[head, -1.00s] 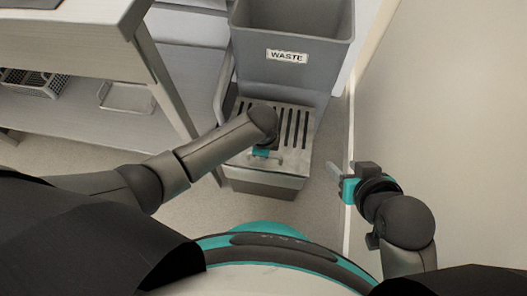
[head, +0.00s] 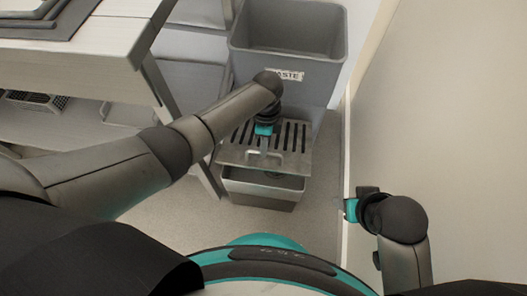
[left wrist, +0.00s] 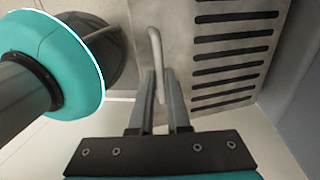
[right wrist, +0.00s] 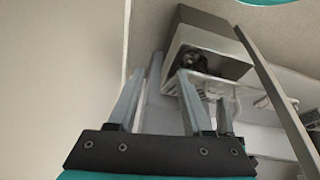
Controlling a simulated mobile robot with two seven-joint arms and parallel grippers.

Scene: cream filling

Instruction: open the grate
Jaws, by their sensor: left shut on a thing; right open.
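The grate (head: 236,154) is a grey metal plate with dark slots and a loop handle at its front. It is raised at the front over an open-topped metal basin (head: 258,194), whose interior shows below it. My left gripper (head: 264,141) is shut on the grate's handle. In the left wrist view the handle (left wrist: 156,45) runs between the fingers (left wrist: 159,88), with the slotted grate (left wrist: 205,62) to the right. My right gripper (head: 351,208) is open and empty beside the right wall; its fingers (right wrist: 158,90) show apart in the right wrist view.
A grey bin (head: 290,65) labelled WASTE stands behind the grate, its label partly covered by my left arm. A steel table (head: 90,55) with a lower shelf is at the left. A pale wall (head: 440,110) bounds the right. The floor in front of the basin is clear.

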